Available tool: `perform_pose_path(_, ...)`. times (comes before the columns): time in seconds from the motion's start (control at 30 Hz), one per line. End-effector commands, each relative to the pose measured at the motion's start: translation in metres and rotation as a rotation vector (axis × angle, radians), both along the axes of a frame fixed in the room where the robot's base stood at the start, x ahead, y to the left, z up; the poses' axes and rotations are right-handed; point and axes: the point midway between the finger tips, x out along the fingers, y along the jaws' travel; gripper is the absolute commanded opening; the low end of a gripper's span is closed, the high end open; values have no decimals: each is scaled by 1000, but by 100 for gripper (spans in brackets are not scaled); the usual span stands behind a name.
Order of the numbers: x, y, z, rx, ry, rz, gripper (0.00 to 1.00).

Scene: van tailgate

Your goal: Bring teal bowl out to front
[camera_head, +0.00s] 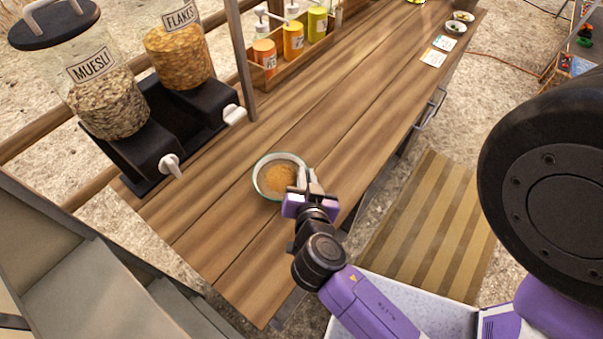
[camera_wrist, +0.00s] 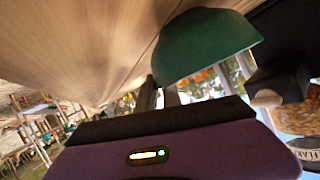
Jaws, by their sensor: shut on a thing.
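The teal bowl (camera_head: 263,188) is at the wooden counter's near part, with a teal outside, a pale inside and golden-brown contents. My gripper (camera_head: 303,186) is at the bowl's right side, shut on its rim. In the wrist view the bowl (camera_wrist: 205,45) shows its green outer side just beyond the fingers (camera_wrist: 160,92). The bowl looks about level; I cannot tell whether its base touches the counter.
A cereal dispenser with muesli (camera_head: 105,100) and flakes (camera_head: 180,55) stands left of the bowl, its white spouts (camera_head: 172,165) facing it. A wooden rack (camera_head: 290,55) of bottles stands farther back. The counter (camera_head: 235,240) in front is clear. A striped mat (camera_head: 430,225) lies on the ground at right.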

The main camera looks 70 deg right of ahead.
Motion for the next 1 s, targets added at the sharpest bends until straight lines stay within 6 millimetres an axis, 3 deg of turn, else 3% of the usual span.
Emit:
perform_pose_path(0.17,0,0,-1,1,2,-1,0)
perform_pose_path(0.2,0,0,-1,1,2,0,17)
perform_pose_path(0.3,0,0,-1,1,2,0,35)
perform_pose_path(0.67,-1,4,0,1,1,1,35)
perform_pose_path(1.0,-21,46,16,2,1,2,35)
